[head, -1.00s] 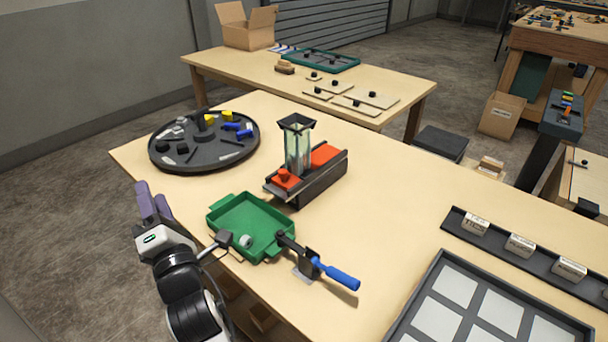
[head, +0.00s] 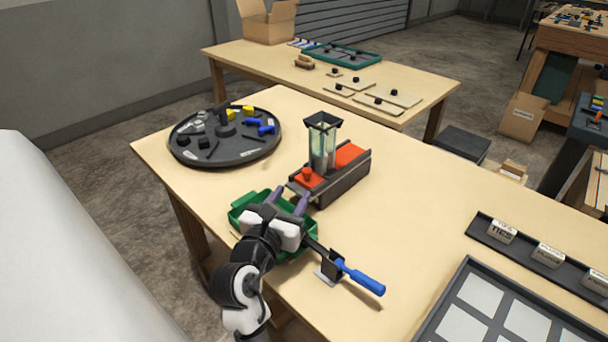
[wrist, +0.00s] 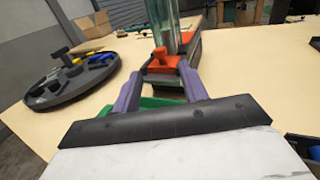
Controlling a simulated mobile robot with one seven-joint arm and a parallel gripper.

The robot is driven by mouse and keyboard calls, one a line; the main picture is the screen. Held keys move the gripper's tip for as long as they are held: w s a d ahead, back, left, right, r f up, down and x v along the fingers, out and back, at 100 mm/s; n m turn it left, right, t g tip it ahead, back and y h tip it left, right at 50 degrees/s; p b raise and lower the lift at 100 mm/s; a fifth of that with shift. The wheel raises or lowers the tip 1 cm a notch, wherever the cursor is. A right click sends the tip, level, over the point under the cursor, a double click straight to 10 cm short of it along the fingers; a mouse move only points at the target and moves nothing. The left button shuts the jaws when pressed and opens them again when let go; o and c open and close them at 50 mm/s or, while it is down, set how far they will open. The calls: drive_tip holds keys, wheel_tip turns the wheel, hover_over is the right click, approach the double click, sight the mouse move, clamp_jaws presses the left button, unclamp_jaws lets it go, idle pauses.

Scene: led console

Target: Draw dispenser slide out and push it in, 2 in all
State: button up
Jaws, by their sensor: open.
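The dispenser (head: 335,188) is a dark channel with a clear upright hopper (head: 322,145) on it. Its orange-red slide (head: 309,179) with a round knob (head: 307,172) shows at the near end, and more orange-red shows behind the hopper. In the wrist view the slide's knob (wrist: 160,54) stands just beyond the fingers. My gripper (head: 289,196) is open and empty, its purple fingers pointing at the slide's near end, apart from it. In the wrist view the gripper (wrist: 158,84) frames the slide between its fingers. The green tray (head: 240,214) lies under my gripper, mostly hidden.
A round dark turntable (head: 225,153) with small parts stands left of the dispenser. A blue-handled tool (head: 360,280) lies on a stand right of the tray. A grey compartment tray (head: 490,310) is at the lower right. The table right of the dispenser is clear.

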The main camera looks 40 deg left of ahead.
sight(305, 174)
drive_tip(key=p+x, duration=0.1)
drive_tip(key=x, duration=0.6)
drive_tip(key=shift+w+a, duration=0.1)
drive_tip(key=shift+w, duration=0.2)
drive_tip(key=shift+c, duration=0.4)
clamp_jaws()
